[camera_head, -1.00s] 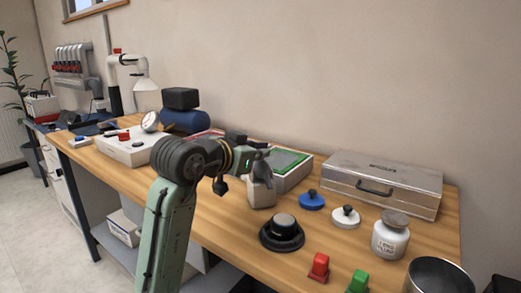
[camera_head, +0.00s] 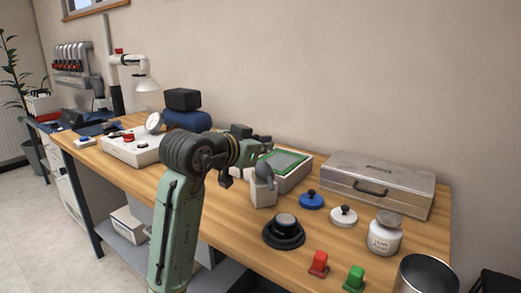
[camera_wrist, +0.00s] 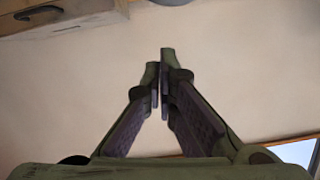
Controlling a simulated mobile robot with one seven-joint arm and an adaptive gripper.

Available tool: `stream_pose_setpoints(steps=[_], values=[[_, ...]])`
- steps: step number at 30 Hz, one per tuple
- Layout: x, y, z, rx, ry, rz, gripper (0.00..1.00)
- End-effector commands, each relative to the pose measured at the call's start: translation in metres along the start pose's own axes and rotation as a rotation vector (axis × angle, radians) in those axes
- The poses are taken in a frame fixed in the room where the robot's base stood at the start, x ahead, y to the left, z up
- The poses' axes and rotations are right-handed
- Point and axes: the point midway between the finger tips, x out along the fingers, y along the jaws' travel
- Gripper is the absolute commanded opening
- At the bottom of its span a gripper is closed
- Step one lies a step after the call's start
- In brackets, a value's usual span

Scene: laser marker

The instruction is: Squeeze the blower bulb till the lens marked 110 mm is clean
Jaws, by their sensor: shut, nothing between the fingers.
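My gripper (camera_head: 262,138) reaches over the back of the bench in the head view, partly lost behind my own arm. In the wrist view my gripper (camera_wrist: 160,72) is shut and empty, its fingers pointing at the bare wall. A grey, rounded piece, possibly the blower bulb (camera_head: 266,174), stands in a pale block (camera_head: 262,194) just below and in front of my gripper, apart from it. A black round part with a dark glossy top, possibly a lens in its mount (camera_head: 285,227), sits on the bench to the right. I cannot read any 110 mm marking.
A blue knobbed cap (camera_head: 311,200), white knobbed cap (camera_head: 343,216) and labelled jar (camera_head: 385,238) stand right. Behind are a green-topped tray (camera_head: 296,180) and metal case (camera_head: 378,187). Red (camera_head: 318,263) and green (camera_head: 355,279) pieces and a metal cup (camera_head: 427,277) lie in front.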

Motion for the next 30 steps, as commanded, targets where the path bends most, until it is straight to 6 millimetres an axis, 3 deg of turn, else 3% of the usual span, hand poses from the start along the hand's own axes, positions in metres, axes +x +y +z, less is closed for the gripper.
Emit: stream_pose_setpoints(steps=[1, 6, 12, 30], values=[[-0.016, -0.002, 0.007, 0.001, 0.006, -0.01, 0.0], [-0.055, -0.002, 0.006, 0.001, 0.006, -0.009, 0.0], [-0.083, -0.002, 0.005, 0.001, 0.006, -0.008, 0.0], [-0.092, -0.001, 0.005, -0.001, 0.004, -0.007, 0.0]])
